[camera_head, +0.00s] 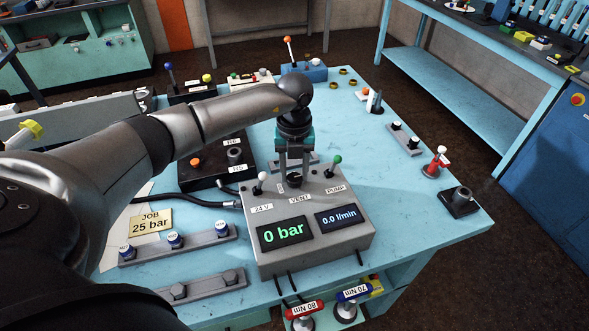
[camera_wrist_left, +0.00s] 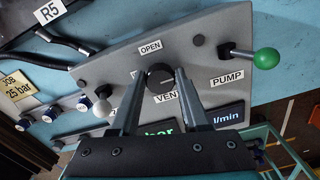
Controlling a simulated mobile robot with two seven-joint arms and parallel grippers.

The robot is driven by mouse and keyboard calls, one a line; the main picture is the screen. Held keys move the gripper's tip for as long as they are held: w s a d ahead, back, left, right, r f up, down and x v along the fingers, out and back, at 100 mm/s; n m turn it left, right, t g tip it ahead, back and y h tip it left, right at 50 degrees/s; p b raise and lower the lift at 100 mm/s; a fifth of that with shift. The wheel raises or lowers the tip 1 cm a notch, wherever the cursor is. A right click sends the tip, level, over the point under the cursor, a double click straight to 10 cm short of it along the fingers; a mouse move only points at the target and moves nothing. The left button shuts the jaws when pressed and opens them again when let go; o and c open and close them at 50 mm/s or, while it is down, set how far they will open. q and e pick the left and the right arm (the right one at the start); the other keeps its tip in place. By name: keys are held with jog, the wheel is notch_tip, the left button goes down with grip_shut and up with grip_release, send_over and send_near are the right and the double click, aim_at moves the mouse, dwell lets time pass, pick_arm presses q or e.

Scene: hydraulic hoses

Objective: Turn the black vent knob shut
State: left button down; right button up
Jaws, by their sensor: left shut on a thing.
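The black vent knob (camera_head: 294,181) stands on the grey control box (camera_head: 308,236), above the VENT label. In the left wrist view the round knob (camera_wrist_left: 160,77) sits between the fingertips, with an OPEN label (camera_wrist_left: 150,47) beyond it. My left gripper (camera_head: 294,171) reaches down from above and is shut on the knob; its two fingers flank it. The displays read 0 bar (camera_head: 283,234) and 0.0 l/min (camera_head: 340,218). The knob's pointer direction is too small to tell. My right gripper does not show.
A white-tipped lever (camera_head: 261,178) and a green-tipped lever (camera_head: 336,161) flank the knob on the box. A dark block (camera_head: 207,165) with black hoses stands to the left.

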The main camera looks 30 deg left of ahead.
aim_at(294, 176)
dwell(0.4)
pick_arm(q)
jog(key=shift+c, duration=1.9)
grip_release()
jog(key=shift+r, duration=0.1)
notch_tip(294, 176, up, 15)
jog(key=shift+b, duration=0.35)
